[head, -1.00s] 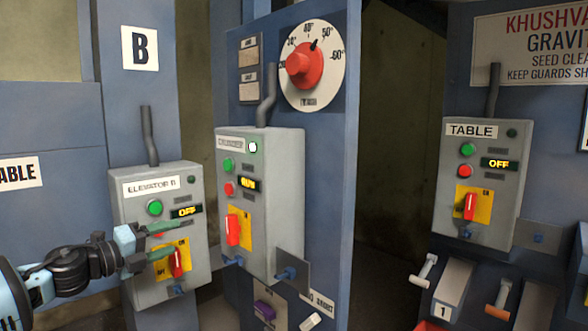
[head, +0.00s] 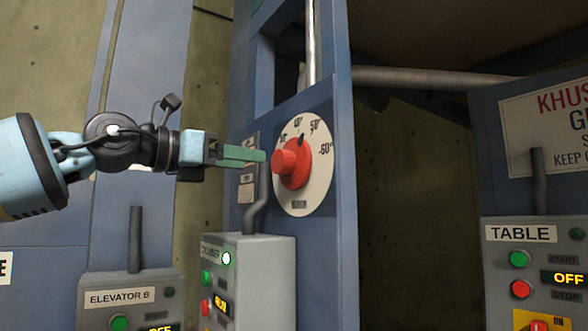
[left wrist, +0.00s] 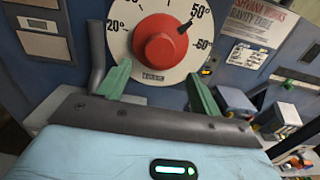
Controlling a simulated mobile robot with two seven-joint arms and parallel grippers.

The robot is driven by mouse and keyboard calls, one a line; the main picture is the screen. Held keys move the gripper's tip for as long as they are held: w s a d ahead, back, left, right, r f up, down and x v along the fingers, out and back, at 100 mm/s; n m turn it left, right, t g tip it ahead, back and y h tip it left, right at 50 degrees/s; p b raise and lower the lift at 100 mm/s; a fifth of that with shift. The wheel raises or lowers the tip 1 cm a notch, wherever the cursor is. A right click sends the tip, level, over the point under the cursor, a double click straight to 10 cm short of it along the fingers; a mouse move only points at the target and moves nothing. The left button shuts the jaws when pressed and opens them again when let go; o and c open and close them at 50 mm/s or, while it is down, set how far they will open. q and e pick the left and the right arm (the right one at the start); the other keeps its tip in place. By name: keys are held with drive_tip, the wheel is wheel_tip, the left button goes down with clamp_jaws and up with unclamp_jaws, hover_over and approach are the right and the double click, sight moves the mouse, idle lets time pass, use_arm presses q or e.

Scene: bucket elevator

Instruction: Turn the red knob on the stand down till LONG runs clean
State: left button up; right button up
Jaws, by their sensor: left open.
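The red knob (head: 290,164) sits on a white round dial (head: 318,190) on a blue post. It also shows in the left wrist view (left wrist: 158,52). Its black pointer lies close to the 50 mark. My left gripper (head: 262,156) is level with the knob and just left of it in the head view, its green fingers pointing at it. In the left wrist view its fingers (left wrist: 160,84) are spread and empty, below the knob on either side. I cannot tell whether a finger touches the knob. My right gripper is not in view.
A lit control box reading RUN (head: 246,275) stands below the dial, with a grey conduit (head: 258,205) rising from it.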

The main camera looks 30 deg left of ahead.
sight(277, 164)
use_arm(q)
drive_tip(key=p+x, duration=0.1)
drive_tip(key=x, duration=0.5)
drive_tip(key=shift+w, duration=0.1)
drive_tip(key=shift+w+d, duration=0.3)
drive_tip(key=shift+w, duration=0.25)
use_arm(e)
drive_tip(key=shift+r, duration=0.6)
use_arm(q)
drive_tip(key=c, duration=1)
drive_tip(key=shift+o, duration=0.2)
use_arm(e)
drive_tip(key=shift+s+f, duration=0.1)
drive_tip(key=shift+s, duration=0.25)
